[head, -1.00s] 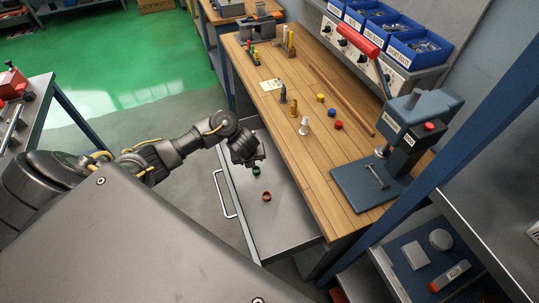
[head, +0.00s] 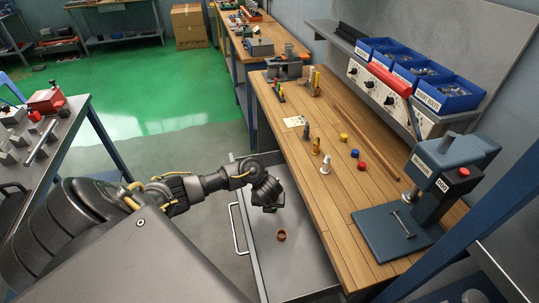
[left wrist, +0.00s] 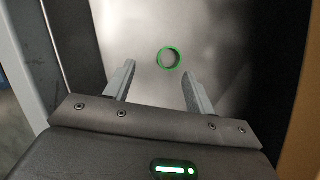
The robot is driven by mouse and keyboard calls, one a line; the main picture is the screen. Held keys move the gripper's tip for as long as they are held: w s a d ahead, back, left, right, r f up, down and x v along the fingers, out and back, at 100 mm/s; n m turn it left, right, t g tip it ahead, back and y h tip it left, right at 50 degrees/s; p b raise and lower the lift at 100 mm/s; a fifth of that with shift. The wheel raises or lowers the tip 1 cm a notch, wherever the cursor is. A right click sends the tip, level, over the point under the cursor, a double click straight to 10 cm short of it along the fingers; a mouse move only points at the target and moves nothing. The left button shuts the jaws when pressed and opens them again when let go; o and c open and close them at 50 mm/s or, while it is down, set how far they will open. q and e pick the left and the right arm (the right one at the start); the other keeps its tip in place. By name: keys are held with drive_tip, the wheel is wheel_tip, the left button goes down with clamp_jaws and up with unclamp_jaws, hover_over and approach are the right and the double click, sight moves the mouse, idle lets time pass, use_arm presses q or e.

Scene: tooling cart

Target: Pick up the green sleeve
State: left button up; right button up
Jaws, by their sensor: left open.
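The green sleeve (left wrist: 160,62) is a small ring on the bare metal surface, seen from above in the left wrist view. It lies ahead of my left gripper's fingertips, roughly between their lines and apart from both. My left gripper (left wrist: 158,75) is open and empty. In the head view my left gripper (head: 270,207) hangs over the pulled-out drawer (head: 262,252) and hides the green sleeve. My right gripper is in neither view.
An orange-brown ring (head: 281,235) lies in the drawer, nearer the front. The wooden bench (head: 335,222) edges the drawer on the right, with several small coloured parts and a blue press (head: 440,185) on it. The drawer handle (head: 236,228) is at left.

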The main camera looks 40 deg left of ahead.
use_arm(q)
drive_tip(key=b+x, duration=0.1)
drive_tip(key=x, duration=0.3)
drive_tip(key=shift+a+f, duration=0.15)
drive_tip(key=shift+f, duration=0.1)
drive_tip(key=c, duration=1)
